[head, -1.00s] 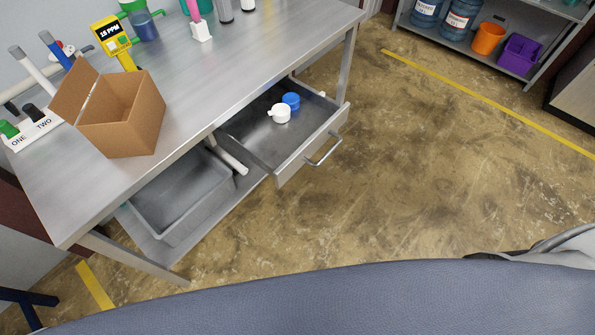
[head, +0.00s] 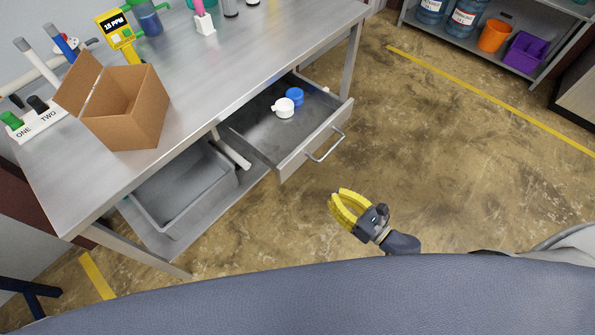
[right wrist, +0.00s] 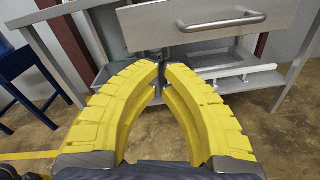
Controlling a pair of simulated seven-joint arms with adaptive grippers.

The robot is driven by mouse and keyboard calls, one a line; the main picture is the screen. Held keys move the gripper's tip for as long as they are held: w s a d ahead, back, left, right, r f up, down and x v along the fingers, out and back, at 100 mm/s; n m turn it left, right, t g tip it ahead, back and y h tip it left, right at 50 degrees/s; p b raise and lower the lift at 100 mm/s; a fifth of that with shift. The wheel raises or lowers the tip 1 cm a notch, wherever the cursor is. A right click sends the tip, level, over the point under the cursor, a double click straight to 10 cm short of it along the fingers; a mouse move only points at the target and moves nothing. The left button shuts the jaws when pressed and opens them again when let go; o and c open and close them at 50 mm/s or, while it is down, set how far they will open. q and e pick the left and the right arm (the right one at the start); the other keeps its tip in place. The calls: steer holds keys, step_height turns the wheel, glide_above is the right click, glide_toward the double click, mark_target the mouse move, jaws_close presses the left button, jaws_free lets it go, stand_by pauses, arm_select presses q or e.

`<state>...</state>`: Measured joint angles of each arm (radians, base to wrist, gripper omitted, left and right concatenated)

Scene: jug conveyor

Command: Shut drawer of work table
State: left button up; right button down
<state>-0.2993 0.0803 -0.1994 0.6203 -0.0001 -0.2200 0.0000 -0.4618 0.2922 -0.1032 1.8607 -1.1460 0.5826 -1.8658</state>
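The work table (head: 230,62) is grey metal and stands at the left in the head view. Its drawer (head: 312,143) is pulled out at the right end, with a metal bar handle (head: 325,146) on its front. A white cup-like item (head: 283,108) and a blue one (head: 295,96) lie inside it. My right gripper (head: 337,196) has yellow curved fingers with tips nearly together and nothing between them. It is in front of the drawer, apart from it. In the right wrist view the drawer front (right wrist: 150,28) and handle (right wrist: 222,22) are beyond the fingertips (right wrist: 163,68). My left gripper is out of view.
An open cardboard box (head: 130,118) and a yellow meter (head: 118,33) stand on the tabletop. A grey bin (head: 183,190) sits on the table's lower shelf. A storage shelf (head: 470,45) stands at the back right. The floor (head: 430,140) before the drawer is clear.

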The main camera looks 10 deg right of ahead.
mark_target(293, 168)
steer(key=w+a+n, duration=0.1)
steer(key=w+a, duration=0.2)
steer(key=w+a+n, duration=0.1)
steer(key=w+a, duration=0.2)
steer(key=w+a+n, duration=0.1)
steer(key=w+a, duration=0.3)
steer(key=shift+r+n+y, duration=0.2)
steer(key=shift+n+y, duration=0.1)
steer(key=shift+y, duration=0.1)
stand_by(0.3)
steer(key=shift+w, duration=0.15)
